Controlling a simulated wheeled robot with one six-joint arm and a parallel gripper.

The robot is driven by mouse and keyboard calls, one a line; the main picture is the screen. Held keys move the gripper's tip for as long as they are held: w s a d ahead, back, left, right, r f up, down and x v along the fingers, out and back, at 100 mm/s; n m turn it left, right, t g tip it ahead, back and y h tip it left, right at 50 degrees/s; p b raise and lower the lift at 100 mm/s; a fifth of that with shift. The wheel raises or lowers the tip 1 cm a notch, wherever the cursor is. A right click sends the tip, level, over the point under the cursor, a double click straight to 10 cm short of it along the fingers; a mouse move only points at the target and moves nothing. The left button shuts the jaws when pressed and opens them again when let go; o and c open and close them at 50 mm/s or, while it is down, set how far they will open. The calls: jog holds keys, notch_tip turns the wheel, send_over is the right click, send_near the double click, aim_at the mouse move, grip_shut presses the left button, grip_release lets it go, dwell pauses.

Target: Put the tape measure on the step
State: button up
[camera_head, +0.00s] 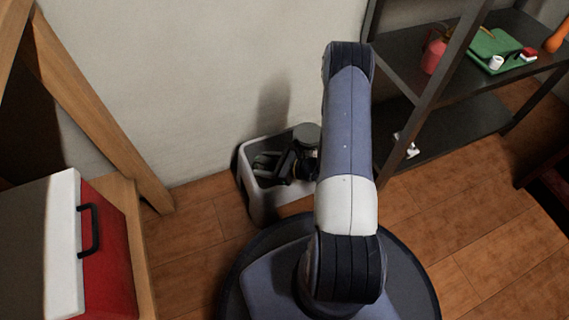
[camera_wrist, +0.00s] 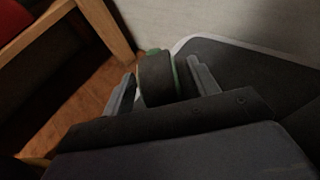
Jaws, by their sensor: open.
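The step (camera_head: 257,207) is a low block with pale sides and a dark top. It stands by the wall in the head view. My gripper (camera_head: 272,165) is low over its top. In the wrist view the step's dark top (camera_wrist: 245,75) with a pale rim lies at the right. The tape measure (camera_wrist: 156,80), dark with green edges, sits between the two spread fingers of my gripper (camera_wrist: 160,72), near the step's edge. Small gaps seem to show beside it. Its underside is hidden, so I cannot tell how fully it rests on the step. I cannot make it out clearly in the head view.
A red and white cooler box (camera_head: 108,255) stands on a wooden surface at the left, beside a slanted wooden leg (camera_head: 100,125). A dark metal shelf (camera_head: 440,130) with several small items stands at the right. The wall is close behind the step. Wooden floor is clear at the lower right.

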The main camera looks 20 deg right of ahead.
aim_at(258, 158)
jog(key=p+v, duration=0.2)
jog(key=v, duration=0.7)
jog(key=shift+s+d, duration=0.1)
dwell(0.3)
jog(key=b+x, duration=0.3)
jog(key=x, duration=0.9)
jog(key=shift+b, duration=0.3)
jog(key=shift+r+p, duration=0.85)
jog(key=shift+r, duration=0.8)
